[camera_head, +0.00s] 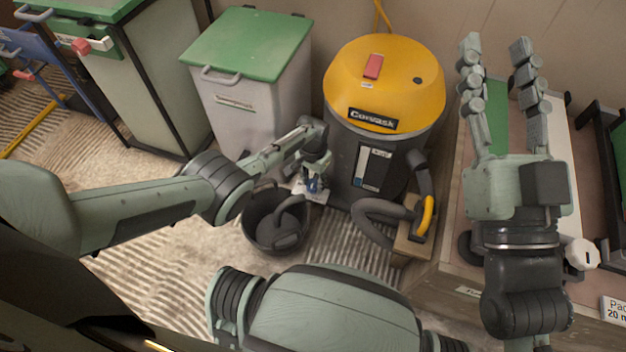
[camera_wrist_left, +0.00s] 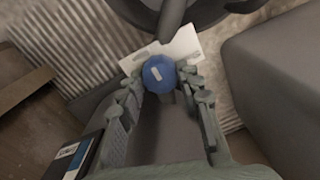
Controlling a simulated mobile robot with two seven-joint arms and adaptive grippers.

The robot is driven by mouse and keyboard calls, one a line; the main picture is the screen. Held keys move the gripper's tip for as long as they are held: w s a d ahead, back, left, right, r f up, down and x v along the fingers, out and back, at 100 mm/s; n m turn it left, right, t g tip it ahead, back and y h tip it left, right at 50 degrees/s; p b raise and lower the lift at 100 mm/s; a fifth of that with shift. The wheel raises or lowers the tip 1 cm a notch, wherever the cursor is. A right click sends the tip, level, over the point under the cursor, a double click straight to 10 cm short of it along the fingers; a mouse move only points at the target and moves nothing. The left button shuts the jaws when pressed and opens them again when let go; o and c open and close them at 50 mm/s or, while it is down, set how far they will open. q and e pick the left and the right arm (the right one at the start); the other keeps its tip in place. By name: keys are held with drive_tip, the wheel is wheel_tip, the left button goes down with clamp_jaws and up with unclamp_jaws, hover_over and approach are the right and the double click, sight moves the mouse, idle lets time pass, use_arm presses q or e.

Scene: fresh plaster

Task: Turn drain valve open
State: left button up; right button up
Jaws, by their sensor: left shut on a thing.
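The drain valve shows as a blue round knob with a pale mark (camera_wrist_left: 158,74) in the left wrist view. In the head view a bit of its blue (camera_head: 313,187) shows low at the left side of the yellow and dark grey vacuum (camera_head: 385,90). My left gripper (camera_head: 314,172) reaches down there and is shut on the knob; in the left wrist view its fingertips (camera_wrist_left: 160,80) sit on both sides of it. The knob's far side and stem are hidden. My right gripper (camera_head: 496,55) is open and empty, raised over the bench at the right, fingers apart.
A white card (camera_head: 302,194) lies by the knob. A green-lidded bin (camera_head: 250,45) is behind. The vacuum's hose (camera_head: 372,218) curls at its right. Ridged floor in front is partly clear.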

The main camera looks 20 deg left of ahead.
sight(313, 184)
idle(0.5)
use_arm(q)
drive_tip(key=o, duration=1.2)
drive_tip(key=shift+c, duration=0.2)
drive_tip(key=shift+r, duration=0.15)
wheel_tip(313, 184, up, 12)
